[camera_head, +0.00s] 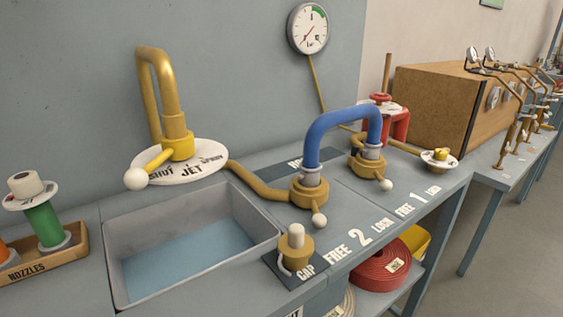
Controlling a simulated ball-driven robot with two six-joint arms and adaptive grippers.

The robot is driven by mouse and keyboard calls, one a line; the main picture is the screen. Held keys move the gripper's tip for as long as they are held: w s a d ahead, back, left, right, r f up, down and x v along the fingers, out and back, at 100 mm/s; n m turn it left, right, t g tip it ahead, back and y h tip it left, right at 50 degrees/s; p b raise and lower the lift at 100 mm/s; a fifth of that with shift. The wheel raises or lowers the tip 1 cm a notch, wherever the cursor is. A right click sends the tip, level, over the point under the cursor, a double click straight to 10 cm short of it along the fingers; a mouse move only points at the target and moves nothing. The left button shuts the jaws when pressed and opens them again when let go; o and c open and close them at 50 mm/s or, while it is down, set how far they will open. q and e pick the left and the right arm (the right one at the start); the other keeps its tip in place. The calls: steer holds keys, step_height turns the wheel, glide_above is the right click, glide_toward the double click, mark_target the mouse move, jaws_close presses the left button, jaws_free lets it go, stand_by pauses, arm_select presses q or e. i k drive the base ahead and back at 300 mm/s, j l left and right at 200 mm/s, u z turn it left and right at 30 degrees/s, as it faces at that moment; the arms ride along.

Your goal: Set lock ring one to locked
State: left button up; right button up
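Lock ring one appears to be the brass ring (366,163) at the right foot of the blue hose (338,116), on the grey bench behind the "FREE 1 LOCK" lettering (419,199). Its short lever ends in a white ball (386,185), which points toward the front edge, roughly at the word FREE. A second brass ring (309,192) sits at the hose's left foot behind the "FREE 2 LOCK" lettering (359,237). Its white ball (319,221) also points roughly toward FREE. Neither of my grippers is in view.
A sink (130,275) lies left, below a brass spout with a white-ball lever (135,179). A brass cap (296,249) stands in front of ring two. A gauge (308,28) hangs behind.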

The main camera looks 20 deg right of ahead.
mark_target(385, 185)
steer(key=z, duration=1.25)
